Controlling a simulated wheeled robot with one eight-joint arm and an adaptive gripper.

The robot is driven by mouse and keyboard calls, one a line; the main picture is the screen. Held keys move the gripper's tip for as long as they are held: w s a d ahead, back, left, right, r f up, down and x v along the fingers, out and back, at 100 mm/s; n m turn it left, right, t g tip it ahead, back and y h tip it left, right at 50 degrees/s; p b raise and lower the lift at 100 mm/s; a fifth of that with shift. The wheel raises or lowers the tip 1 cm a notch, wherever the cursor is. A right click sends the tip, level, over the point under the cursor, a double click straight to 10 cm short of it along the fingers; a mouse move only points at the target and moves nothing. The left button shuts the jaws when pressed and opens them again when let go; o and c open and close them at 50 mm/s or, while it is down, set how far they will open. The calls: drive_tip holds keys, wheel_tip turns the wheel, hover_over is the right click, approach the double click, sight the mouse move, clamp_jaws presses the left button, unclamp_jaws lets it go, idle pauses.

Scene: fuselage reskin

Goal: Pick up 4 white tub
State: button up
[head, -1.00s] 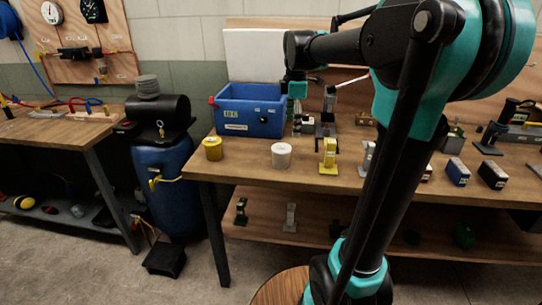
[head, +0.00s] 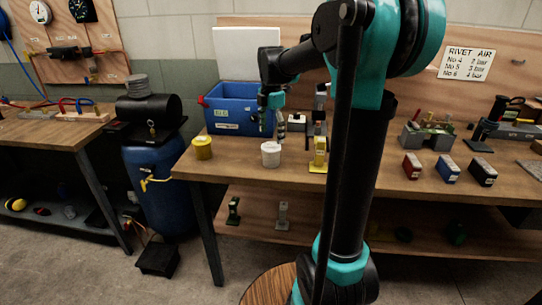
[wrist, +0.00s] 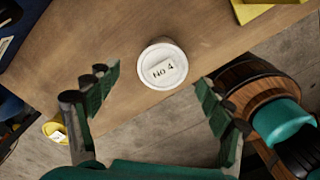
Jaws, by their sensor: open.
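The white tub (head: 270,154) stands upright near the front edge of the wooden bench, and in the wrist view (wrist: 163,66) its lid carries a "No 4" label. My gripper (head: 272,128) hangs just above and behind the tub in the head view. In the wrist view my gripper (wrist: 154,88) is open. Its two fingers are spread to either side, with the tub between and slightly beyond the fingertips. Nothing is held.
A yellow tub (head: 202,147) stands left of the white tub, and a yellow block stand (head: 318,155) is to its right. A blue crate (head: 232,116) sits behind. Red, blue and black blocks (head: 447,169) line the bench further right.

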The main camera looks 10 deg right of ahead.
sight(271, 146)
drive_tip(key=shift+s+a+f, duration=0.1)
drive_tip(key=shift+s+f, duration=0.05)
drive_tip(key=shift+f, duration=1.45)
drive_tip(key=shift+s+f, duration=0.15)
drive_tip(key=shift+f, duration=1.4)
drive_tip(key=shift+c, duration=0.6)
drive_tip(key=c, duration=1.2)
drive_tip(key=shift+o, duration=0.2)
drive_tip(key=shift+r, duration=0.2)
